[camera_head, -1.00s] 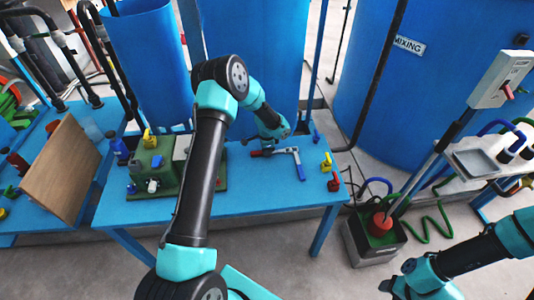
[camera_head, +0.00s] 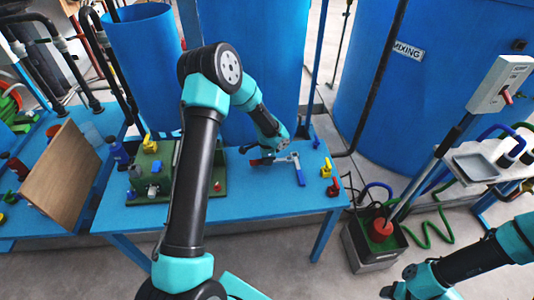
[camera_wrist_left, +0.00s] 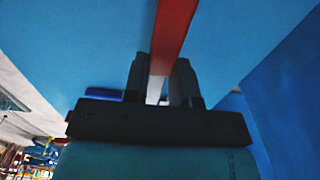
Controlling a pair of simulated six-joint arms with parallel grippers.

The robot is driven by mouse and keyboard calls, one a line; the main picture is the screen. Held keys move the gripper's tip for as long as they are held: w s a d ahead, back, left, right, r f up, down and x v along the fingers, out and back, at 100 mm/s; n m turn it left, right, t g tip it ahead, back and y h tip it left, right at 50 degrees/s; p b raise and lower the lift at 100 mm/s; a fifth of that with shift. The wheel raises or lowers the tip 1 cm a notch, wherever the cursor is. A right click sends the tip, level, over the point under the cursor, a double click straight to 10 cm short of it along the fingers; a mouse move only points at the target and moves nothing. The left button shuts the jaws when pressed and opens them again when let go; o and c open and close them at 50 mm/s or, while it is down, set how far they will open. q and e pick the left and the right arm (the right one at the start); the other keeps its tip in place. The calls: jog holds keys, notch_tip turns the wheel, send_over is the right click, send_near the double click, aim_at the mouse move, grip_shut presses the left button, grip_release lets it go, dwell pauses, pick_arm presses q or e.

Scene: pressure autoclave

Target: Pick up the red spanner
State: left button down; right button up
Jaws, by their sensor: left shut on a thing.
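The red spanner shows in the left wrist view as a red bar (camera_wrist_left: 174,32) with a pale metal part running down between the fingers. In the head view a short red piece (camera_head: 255,161) of it shows at the table, beside my left gripper (camera_head: 276,153). In the wrist view my left gripper (camera_wrist_left: 160,85) has its dark fingers shut on the spanner. Whether the spanner still touches the table is unclear. My right gripper (camera_head: 392,291) is low at the right, away from the table, and its jaws are too small to read.
A blue-handled tool (camera_head: 299,174) lies just right of the left gripper. Yellow (camera_head: 327,168) and red (camera_head: 333,187) valves stand at the table's right end. A green block with fittings (camera_head: 150,180) is at the left. Blue tanks (camera_head: 260,60) rise behind.

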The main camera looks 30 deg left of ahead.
aim_at(257, 172)
pick_arm(q)
jog(key=s+d, duration=0.1)
jog(key=s, duration=0.2)
jog(key=s+d, duration=0.2)
jog(key=s, duration=0.1)
jog(key=s+d+r, duration=0.1)
jog(key=s+d, duration=0.1)
jog(key=s, duration=0.1)
jog(key=shift+d, duration=0.25)
jog(key=shift+w+a, duration=0.1)
jog(key=shift+w, duration=0.05)
jog(key=shift+w+a, duration=0.2)
jog(key=shift+a, duration=0.05)
jog(key=w+a+r+n, duration=0.1)
jog(key=a+n, duration=0.1)
jog(key=n, duration=0.1)
jog(key=w+a+r+n, duration=0.1)
jog(key=w+a+n, duration=0.1)
jog(key=a+n, duration=0.1)
jog(key=w+a+r+n, duration=0.1)
jog(key=a+n, duration=0.1)
jog(key=shift+w+a+n, duration=0.3)
jog(key=shift+w+n, duration=0.1)
jog(key=shift+f, duration=0.1)
jog(key=shift+f, duration=3.3)
jog(key=shift+f, duration=0.6)
